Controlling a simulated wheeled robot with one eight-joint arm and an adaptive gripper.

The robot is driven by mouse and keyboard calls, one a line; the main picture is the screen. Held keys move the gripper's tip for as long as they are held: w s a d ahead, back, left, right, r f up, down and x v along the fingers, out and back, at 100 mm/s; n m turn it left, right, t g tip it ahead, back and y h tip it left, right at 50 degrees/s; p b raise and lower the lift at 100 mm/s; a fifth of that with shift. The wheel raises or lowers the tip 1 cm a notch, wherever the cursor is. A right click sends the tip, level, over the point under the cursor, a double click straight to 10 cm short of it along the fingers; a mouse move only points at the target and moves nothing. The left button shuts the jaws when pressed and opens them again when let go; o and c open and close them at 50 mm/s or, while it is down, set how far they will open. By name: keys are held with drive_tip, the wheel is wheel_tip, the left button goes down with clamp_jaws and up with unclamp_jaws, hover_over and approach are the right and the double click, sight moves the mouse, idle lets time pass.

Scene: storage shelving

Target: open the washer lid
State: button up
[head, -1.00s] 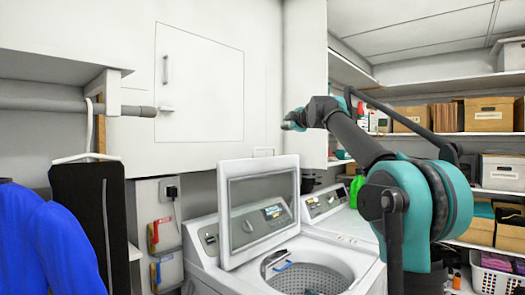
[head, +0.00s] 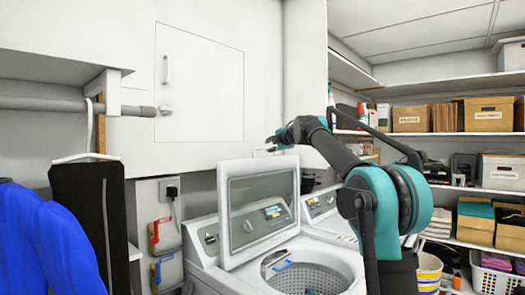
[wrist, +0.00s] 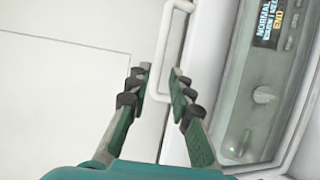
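The washer lid (head: 256,205) stands raised and upright on the left washer (head: 210,270), with the drum opening (head: 305,277) uncovered below it. Its window shows the control panel behind. My gripper (head: 272,145) is above the lid's top edge, near its right part. In the wrist view my gripper (wrist: 159,76) is open, with a gap between its fingers. A white loop handle (wrist: 163,45) on the lid's edge shows in that gap; I cannot tell its depth against the fingertips. The lid's frame and window (wrist: 265,95) fill the right side of that view.
A second washer (head: 322,207) stands to the right, partly behind my arm. A wall cabinet (head: 205,85) is close behind my gripper. Shelves with boxes (head: 488,113) line the right side. A blue garment (head: 45,240) and a hanging rail (head: 75,105) are at left.

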sight(262, 149)
drive_tip(key=x, duration=0.8)
drive_tip(key=shift+w, duration=0.1)
drive_tip(key=shift+c, duration=0.2)
clamp_jaws()
